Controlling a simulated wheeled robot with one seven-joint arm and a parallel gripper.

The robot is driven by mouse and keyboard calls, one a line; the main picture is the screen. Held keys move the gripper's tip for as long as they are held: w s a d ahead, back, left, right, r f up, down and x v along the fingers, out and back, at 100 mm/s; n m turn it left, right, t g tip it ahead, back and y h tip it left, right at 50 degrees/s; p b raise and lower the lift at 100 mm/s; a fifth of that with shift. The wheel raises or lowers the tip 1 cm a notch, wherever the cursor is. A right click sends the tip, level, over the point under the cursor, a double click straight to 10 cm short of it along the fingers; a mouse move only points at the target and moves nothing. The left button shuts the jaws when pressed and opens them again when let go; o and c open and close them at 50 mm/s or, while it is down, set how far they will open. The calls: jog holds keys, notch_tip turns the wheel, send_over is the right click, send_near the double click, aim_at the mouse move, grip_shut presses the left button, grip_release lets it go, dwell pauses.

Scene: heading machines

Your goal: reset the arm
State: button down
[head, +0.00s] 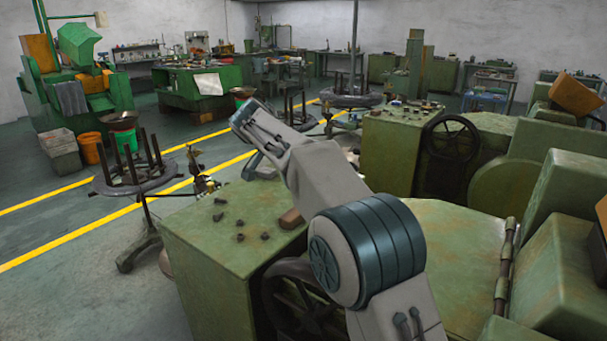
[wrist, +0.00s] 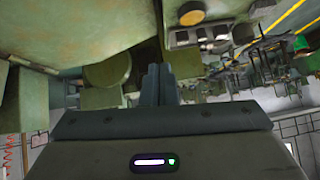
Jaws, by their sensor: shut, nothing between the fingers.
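My gripper (wrist: 158,84) shows in the wrist view. Its two dark fingers are together at the middle of the picture, with nothing between them. In the head view my grey arm rises from the bottom right, bends at a dark ribbed joint and reaches up and left over a green machine (head: 215,255). The fingers cannot be made out clearly there. The wrist picture looks upside down, with green machine surfaces (wrist: 70,30) along its top.
A dark handwheel (head: 451,143) stands on another machine to the right. A round stand (head: 137,181) is at left. Floor with yellow lines (head: 60,254) is open at lower left.

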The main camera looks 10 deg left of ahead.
jog(key=s+d+n+g+y, duration=0.1)
jog(key=s+d+n+g, duration=0.1)
jog(key=s+d, duration=0.7)
jog(key=s+d+n+g, duration=0.1)
jog(key=s+d, duration=0.3)
jog(key=d, duration=0.9)
jog(key=s+d+f, duration=0.3)
jog(key=s+f, duration=0.1)
jog(key=s, duration=0.4)
jog(key=s+d+f+n+g+y, duration=0.1)
jog(key=s+d+f, duration=0.3)
jog(key=s, duration=0.4)
jog(key=s+d+f+n+g+y, duration=0.1)
jog(key=s+d+f, duration=0.2)
jog(key=s, duration=0.6)
notch_tip(320, 180, down, 2)
jog(key=shift+d, duration=0.25)
